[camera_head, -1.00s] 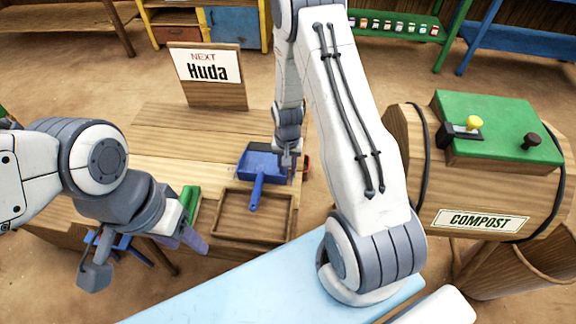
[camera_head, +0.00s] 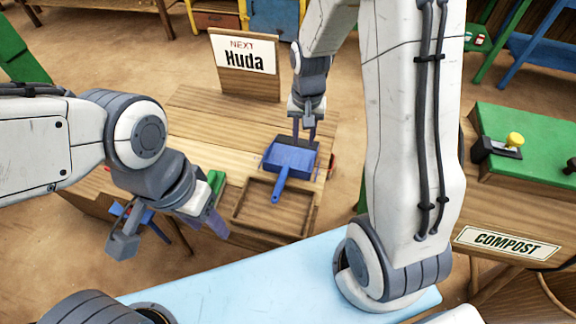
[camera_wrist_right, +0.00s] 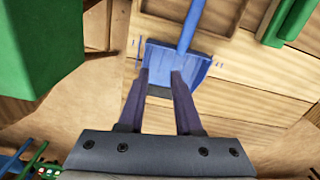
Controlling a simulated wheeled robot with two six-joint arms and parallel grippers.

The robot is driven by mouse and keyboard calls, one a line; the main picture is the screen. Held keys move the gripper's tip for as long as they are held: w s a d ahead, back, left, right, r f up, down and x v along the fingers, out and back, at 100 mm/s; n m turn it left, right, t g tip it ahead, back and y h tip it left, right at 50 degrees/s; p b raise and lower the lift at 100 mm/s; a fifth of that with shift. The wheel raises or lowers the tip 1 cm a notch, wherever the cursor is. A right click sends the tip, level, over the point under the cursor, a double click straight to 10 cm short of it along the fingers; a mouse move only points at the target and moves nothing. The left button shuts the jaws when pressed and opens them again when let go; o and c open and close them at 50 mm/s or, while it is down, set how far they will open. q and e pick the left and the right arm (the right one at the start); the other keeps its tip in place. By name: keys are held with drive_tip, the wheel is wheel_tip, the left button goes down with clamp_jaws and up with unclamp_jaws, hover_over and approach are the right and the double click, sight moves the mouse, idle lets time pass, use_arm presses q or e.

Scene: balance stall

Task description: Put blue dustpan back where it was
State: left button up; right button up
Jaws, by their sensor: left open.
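The blue dustpan (camera_head: 289,158) lies on the wooden table (camera_head: 200,130), its dark lip toward the back. Its handle points to the front and reaches over the back rim of a wooden tray (camera_head: 240,223). My right gripper (camera_head: 305,133) is at the dustpan's lip, fingers apart. In the right wrist view, the fingers (camera_wrist_right: 160,75) overlap the lip of the dustpan (camera_wrist_right: 187,65) with a clear gap between them; I cannot tell whether they touch it. Short blue marks (camera_wrist_right: 218,62) show on the tabletop beside the pan. My left gripper (camera_head: 168,236) is open and empty at the front left.
A sign reading "Huda" (camera_head: 244,57) stands at the table's back. A green object (camera_head: 216,184) sits behind my left gripper. A light blue surface (camera_head: 240,283) lies in front. The table's back half is clear.

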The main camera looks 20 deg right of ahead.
drive_tip(key=s+a+r+n, duration=0.5)
drive_tip(key=s+a+r, duration=0.2)
drive_tip(key=a, duration=0.3)
drive_tip(key=s+a+r+n, duration=0.2)
drive_tip(key=s+n, duration=0.1)
drive_tip(key=s, duration=0.4)
drive_tip(key=s+a+r+n, duration=0.2)
drive_tip(key=s+a+n, duration=0.1)
drive_tip(key=s, duration=0.4)
drive_tip(key=shift+a+r+n+y, duration=0.2)
drive_tip(key=shift+r+n+y, duration=0.15)
drive_tip(key=shift+n, duration=0.35)
